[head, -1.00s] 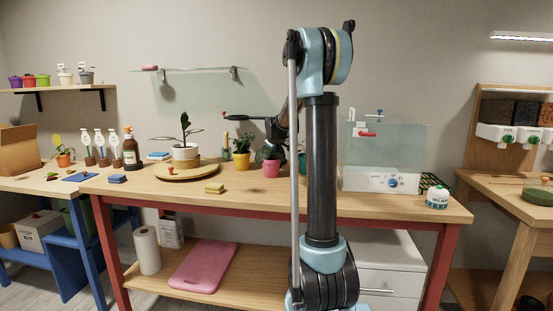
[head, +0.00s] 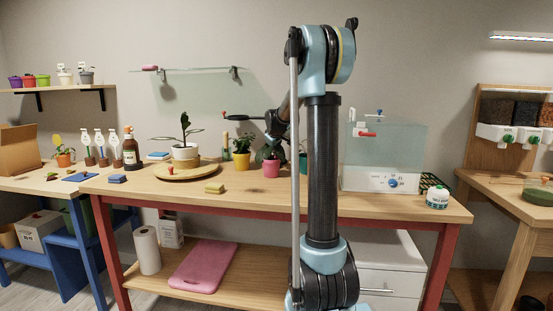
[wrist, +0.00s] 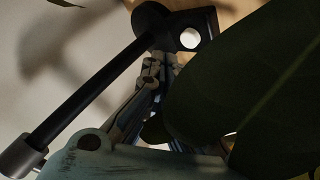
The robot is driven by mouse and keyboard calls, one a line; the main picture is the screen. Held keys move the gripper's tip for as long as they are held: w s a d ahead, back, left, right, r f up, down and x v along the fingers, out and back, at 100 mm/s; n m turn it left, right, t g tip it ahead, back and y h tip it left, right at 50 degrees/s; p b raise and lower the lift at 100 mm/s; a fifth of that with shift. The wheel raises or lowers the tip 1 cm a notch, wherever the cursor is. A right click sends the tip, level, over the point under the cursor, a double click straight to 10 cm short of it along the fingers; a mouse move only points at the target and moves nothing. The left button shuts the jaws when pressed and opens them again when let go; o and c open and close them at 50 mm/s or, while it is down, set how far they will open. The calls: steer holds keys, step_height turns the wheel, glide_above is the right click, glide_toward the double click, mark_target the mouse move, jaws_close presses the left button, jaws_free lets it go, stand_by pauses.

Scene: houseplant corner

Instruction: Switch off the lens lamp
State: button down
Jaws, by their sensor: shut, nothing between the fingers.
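The lens lamp (head: 250,117) is the black arm with a flat dark head above the worktable in the head view, with a small red part at its left end. In the wrist view, a black rod with a dark round end (wrist: 88,97) crosses the left side and appears to belong to it; a bright white disc shows beside the dark end. I cannot tell if that disc is a light or a switch. My gripper (wrist: 155,75) is shut and empty, its tips just below the dark end; I cannot tell whether they touch. In the head view my arm hides part of this area.
A large dark leaf (wrist: 250,90) fills the right of the wrist view, close to my fingers. A clear box with a blue knob (head: 393,183) stands right of my arm.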

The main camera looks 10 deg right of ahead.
steer(key=shift+r, duration=2.35)
